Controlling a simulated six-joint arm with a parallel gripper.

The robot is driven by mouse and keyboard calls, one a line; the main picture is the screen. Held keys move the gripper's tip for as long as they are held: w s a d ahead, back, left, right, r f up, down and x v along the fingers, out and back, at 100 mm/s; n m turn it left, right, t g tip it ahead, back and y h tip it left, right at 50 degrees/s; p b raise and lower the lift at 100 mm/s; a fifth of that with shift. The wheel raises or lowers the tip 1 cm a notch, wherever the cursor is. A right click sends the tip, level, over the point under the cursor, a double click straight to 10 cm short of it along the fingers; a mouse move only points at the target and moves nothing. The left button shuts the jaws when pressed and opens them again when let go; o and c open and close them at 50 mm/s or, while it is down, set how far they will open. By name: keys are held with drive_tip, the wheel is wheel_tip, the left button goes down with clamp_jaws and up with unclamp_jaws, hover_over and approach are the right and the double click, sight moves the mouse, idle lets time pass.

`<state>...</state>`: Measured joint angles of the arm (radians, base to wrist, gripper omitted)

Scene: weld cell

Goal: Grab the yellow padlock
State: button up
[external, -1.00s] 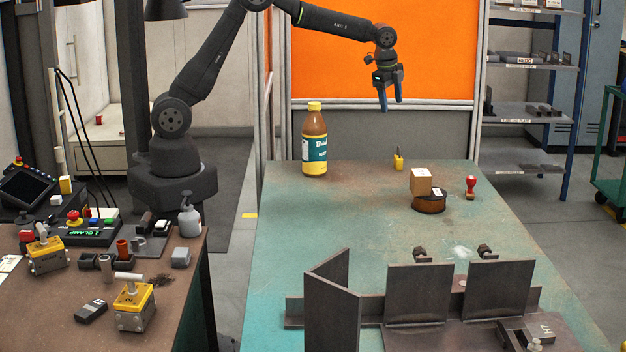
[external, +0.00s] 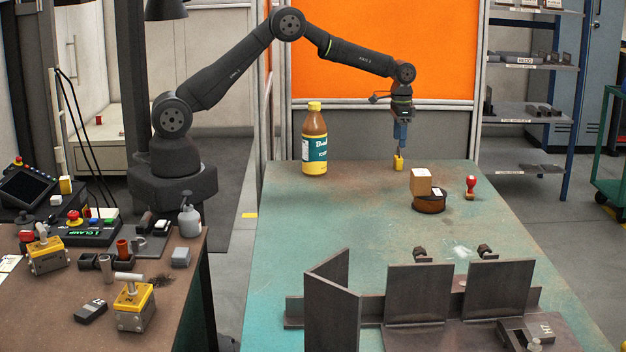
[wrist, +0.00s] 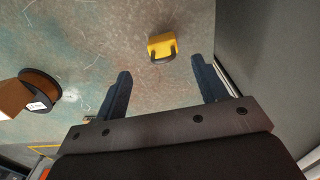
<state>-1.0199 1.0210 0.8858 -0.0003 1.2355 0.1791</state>
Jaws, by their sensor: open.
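The yellow padlock (external: 398,164) stands on the green table near its far edge. In the wrist view the padlock (wrist: 161,45) lies beyond the fingertips, between the lines of the two fingers, with its dark shackle toward me. My gripper (external: 400,145) points down just above the padlock in the external view, and hides the shackle there. In the wrist view my gripper (wrist: 160,76) has its two blue fingers wide apart with nothing between them. It is open and empty.
A brown bottle (external: 314,140) with a yellow cap stands left of the padlock. Steel plates (external: 419,293) fill the near table. The table's middle is clear.

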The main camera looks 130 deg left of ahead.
sight(398, 157)
wheel_tip(398, 157, down, 8)
drive_tip(key=shift+s+a+f, duration=0.15)
drive_tip(key=shift+f, duration=0.1)
drive_tip(key=c, duration=1.1)
drive_tip(key=shift+r, duration=0.1)
